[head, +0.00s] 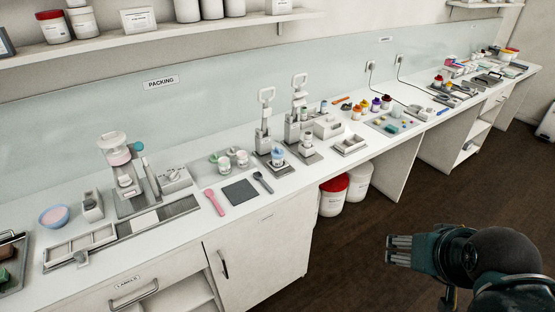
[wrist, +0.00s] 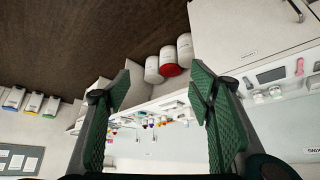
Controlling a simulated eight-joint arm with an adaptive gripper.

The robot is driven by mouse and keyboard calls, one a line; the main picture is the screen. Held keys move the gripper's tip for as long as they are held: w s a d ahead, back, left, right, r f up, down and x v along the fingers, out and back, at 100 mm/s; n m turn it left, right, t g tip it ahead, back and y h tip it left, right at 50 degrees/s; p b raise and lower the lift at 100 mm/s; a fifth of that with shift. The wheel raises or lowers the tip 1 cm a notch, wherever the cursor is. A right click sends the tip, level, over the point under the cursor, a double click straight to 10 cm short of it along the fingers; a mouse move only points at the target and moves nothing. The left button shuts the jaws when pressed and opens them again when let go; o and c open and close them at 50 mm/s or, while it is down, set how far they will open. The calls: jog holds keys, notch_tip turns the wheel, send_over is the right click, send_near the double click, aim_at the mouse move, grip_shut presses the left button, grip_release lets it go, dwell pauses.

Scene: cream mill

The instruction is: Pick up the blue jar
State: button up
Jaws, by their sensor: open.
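A small jar with a light blue top (head: 277,155) stands on the base of a press on the white counter (head: 330,165), near the middle of the head view. A dark purple-blue lidded jar (head: 376,104) stands farther right in a row of coloured jars; I cannot tell for certain which is the blue jar. My gripper (head: 389,251) is at the lower right, in front of the counter over the dark floor, well apart from both jars. In the wrist view my gripper (wrist: 160,92) has its fingers spread wide with nothing between them.
Two presses (head: 266,120) stand tall by the jar. A pink spatula (head: 214,202), dark mat (head: 240,192) and white jars (head: 241,158) lie to the left. Large tubs (head: 333,196) stand on the floor under the counter. Open floor lies around my gripper.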

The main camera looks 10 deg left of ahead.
jog(key=w+a+r+n+g+p, duration=0.1)
jog(key=w+a+r+n, duration=0.2)
jog(key=w+r, duration=0.35)
jog(key=w+a+r+n+g+p, duration=0.1)
jog(key=w+a+r+n, duration=0.25)
jog(key=w, duration=0.55)
jog(key=w+a+r+n+g+p, duration=0.1)
jog(key=w+a+n, duration=0.35)
jog(key=w, duration=0.45)
jog(key=w+a+r+n+g+p, duration=0.1)
jog(key=w+a+n+p, duration=0.15)
jog(key=w+a, duration=0.4)
jog(key=w+a+f+n+g+p, duration=0.1)
jog(key=w+a+f+n, duration=0.2)
jog(key=w+a, duration=0.4)
jog(key=w+a+f+n+p, duration=0.1)
jog(key=w+a+f+n, duration=0.25)
jog(key=w, duration=0.55)
jog(key=shift+w+a+f+n+g+p, duration=0.35)
jog(key=shift+w+a+f+n, duration=1)
jog(key=shift+a+f, duration=1.05)
jog(key=shift+w+a+f+n+g+p, duration=0.35)
jog(key=shift+w+a+f+n, duration=0.95)
jog(key=shift+a+f, duration=1.1)
jog(key=shift+w+a+f+n+g+p, duration=0.35)
jog(key=shift+w+a+f+n, duration=0.7)
jog(key=shift+w+a+f, duration=1.3)
jog(key=shift+s+a+r, duration=0.45)
jog(key=shift+s+a, duration=0.05)
jog(key=shift+s, duration=0.2)
